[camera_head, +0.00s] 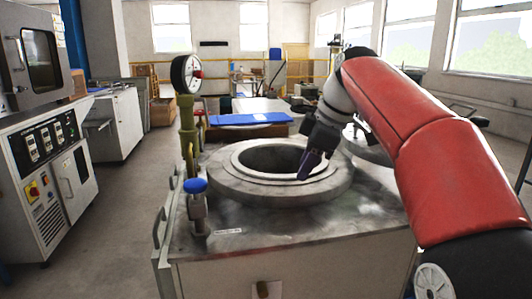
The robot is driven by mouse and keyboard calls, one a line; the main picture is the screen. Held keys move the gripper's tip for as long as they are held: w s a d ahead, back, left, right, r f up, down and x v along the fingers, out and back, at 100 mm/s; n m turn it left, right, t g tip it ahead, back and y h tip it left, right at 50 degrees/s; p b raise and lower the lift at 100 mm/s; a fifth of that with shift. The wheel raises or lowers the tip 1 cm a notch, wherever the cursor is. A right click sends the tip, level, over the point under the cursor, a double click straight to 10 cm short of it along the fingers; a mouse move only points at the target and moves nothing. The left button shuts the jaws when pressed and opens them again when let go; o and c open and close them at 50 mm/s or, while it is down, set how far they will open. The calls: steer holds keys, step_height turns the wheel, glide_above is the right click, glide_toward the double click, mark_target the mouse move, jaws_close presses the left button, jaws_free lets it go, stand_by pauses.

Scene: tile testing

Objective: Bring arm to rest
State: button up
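My gripper (309,168) is at the end of my red and black arm, which reaches in from the right. Its dark fingers point down over the right part of a round opening in the grey machine (290,232). The opening (272,158) has a wide raised ring around it. The fingers look close together, but I cannot tell whether they are open or shut. I see nothing clearly held in them. The fingertips overlap the ring's inner edge in the picture; contact cannot be told.
A pressure gauge (186,74) on a brass pipe and a blue-capped valve (196,205) stand at the machine's left. A round lid (372,150) lies behind my gripper. A blue panel (250,119) lies beyond. A control cabinet (50,175) stands left, with clear floor between.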

steer(key=s+d+f+m+t+h+p, duration=0.1)
steer(key=s+d+f+m, duration=0.1)
steer(key=s+f+m, duration=0.3)
steer(key=s+d+f+m+h+p, duration=0.1)
steer(key=s+f+m, duration=0.4)
steer(key=s, duration=0.6)
steer(key=s+d+f+m+t+h+p, duration=0.1)
steer(key=s+d+f+m, duration=0.3)
steer(key=s, duration=0.5)
step_height(320, 180, down, 2)
steer(key=shift+f+m+t+h+p, duration=0.3)
steer(key=shift+m+h+p, duration=0.2)
steer(key=shift+m+p, duration=0.4)
steer(key=shift+r, duration=0.1)
